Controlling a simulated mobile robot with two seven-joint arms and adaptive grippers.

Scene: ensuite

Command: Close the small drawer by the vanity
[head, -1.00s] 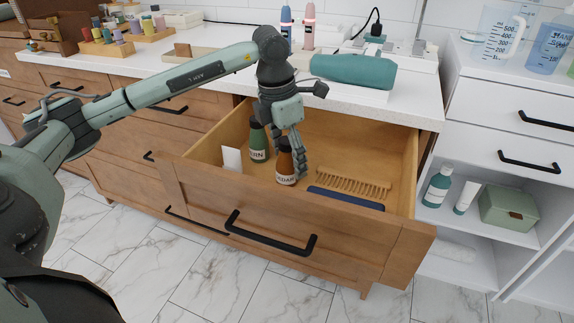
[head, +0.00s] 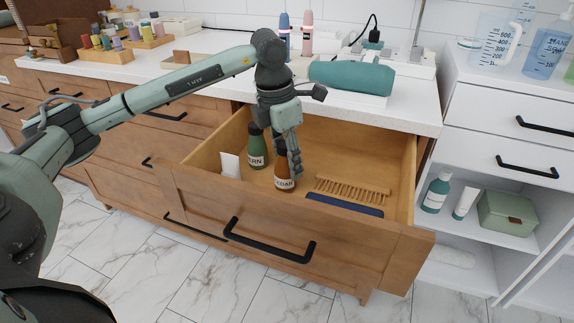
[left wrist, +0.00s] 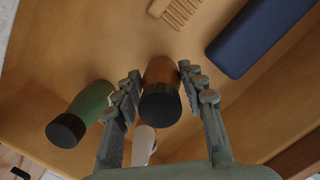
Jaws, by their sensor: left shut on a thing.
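A wide wooden vanity drawer (head: 390,248) stands open, with a black bar handle (head: 268,243) on its front. My left gripper (head: 291,172) reaches down inside it and is shut on an amber bottle (head: 284,184) with a black cap. In the left wrist view the bottle (left wrist: 160,72) stands between the two fingers. A green bottle (head: 257,155) is just left of it. A wooden comb-like brush (head: 352,188), a dark blue case (head: 345,205) and a white item (head: 230,165) also lie in the drawer. A white unit at right has two shut drawers (head: 500,160). My right gripper is out of view.
The white unit's open shelf holds bottles and a green box (head: 507,213). The tiled floor (head: 200,285) in front is clear.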

